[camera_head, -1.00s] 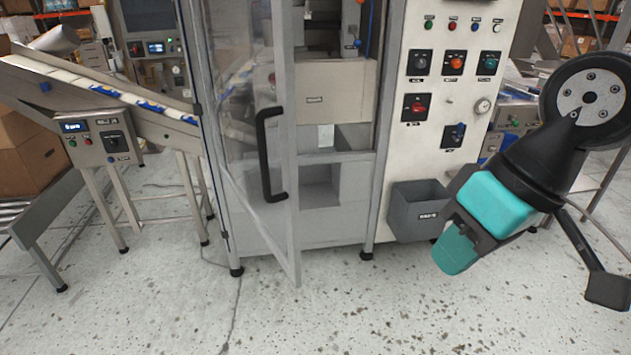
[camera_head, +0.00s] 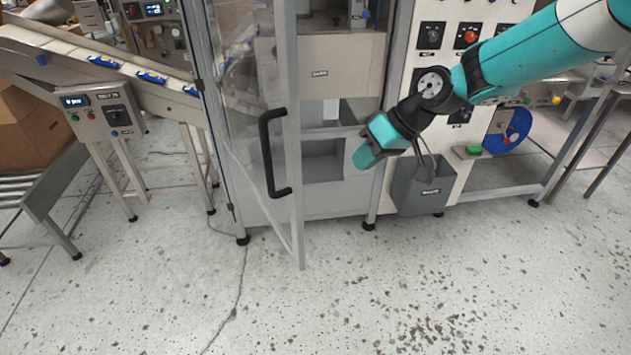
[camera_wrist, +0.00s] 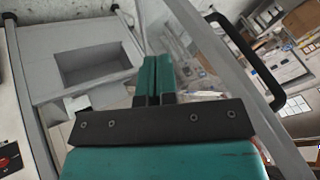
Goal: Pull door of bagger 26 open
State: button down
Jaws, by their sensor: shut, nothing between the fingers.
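The clear-panelled door (camera_head: 297,170) of the bagger stands ajar, hinged at its left and swung out toward me. Its black bar handle (camera_head: 266,155) is on the outer face near the free edge. My gripper (camera_head: 362,160) is to the right of the door's free edge, in front of the bagger's lower opening, with no contact seen. In the wrist view my gripper (camera_wrist: 153,62) has its two teal fingers together and empty. There the door frame (camera_wrist: 205,55) runs just right of the fingers, and the handle (camera_wrist: 262,65) is beyond it. No number 26 is readable.
A grey bin (camera_head: 422,190) hangs on the bagger's control panel (camera_head: 440,25), close beneath my arm. An inclined conveyor (camera_head: 95,65) with its control box (camera_head: 103,113) stands to the left. The speckled floor (camera_head: 330,300) in front of the door is clear.

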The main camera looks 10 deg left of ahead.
jog(key=a+r+p+x, duration=0.1)
jog(key=p+x, duration=0.5)
jog(key=x, duration=0.7)
jog(key=shift+s+a+r, duration=0.2)
jog(key=shift+s+a, duration=0.35)
jog(key=shift+a, duration=0.1)
